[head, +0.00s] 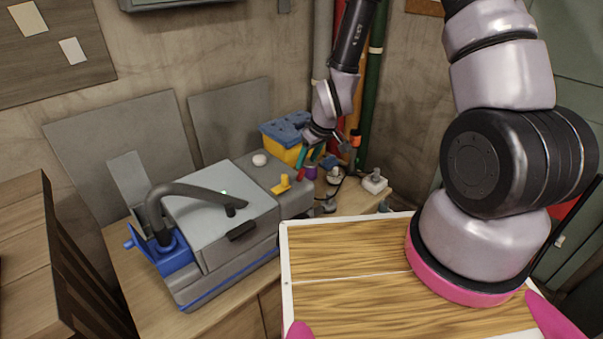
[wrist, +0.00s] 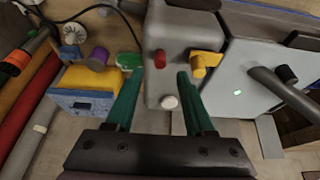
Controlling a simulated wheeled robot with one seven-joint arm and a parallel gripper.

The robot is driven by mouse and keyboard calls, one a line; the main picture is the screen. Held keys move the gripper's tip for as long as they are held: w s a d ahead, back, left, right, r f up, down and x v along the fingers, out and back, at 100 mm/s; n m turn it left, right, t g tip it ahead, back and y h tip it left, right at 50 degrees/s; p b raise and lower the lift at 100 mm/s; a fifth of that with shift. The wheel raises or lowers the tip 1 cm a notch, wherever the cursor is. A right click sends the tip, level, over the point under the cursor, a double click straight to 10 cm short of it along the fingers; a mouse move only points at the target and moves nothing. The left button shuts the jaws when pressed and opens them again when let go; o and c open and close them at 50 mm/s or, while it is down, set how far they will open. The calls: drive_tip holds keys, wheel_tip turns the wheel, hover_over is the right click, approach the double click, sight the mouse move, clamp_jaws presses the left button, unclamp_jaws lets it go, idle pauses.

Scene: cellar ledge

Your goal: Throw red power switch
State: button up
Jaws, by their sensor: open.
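The red power switch (wrist: 160,58) is a small red knob on the grey housing of a machine (wrist: 180,30). In the wrist view it shows between and just beyond the tips of my two green fingers. My gripper (wrist: 159,76) is open and empty, with a finger on either side of the switch's line. In the head view my gripper (head: 310,156) hangs just above the machine's right end, and the red switch (head: 298,175) shows partly below its fingers. I cannot tell whether a finger touches it.
A yellow lever (wrist: 204,63) and a white knob (wrist: 169,102) sit close to the switch. A yellow and blue box (head: 285,136) stands behind. A purple cylinder (head: 311,172) and small fittings lie to the right.

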sight(302, 170)
drive_tip(key=x, duration=0.7)
drive_tip(key=shift+f, duration=0.2)
drive_tip(key=shift+c, duration=0.3)
clamp_jaws()
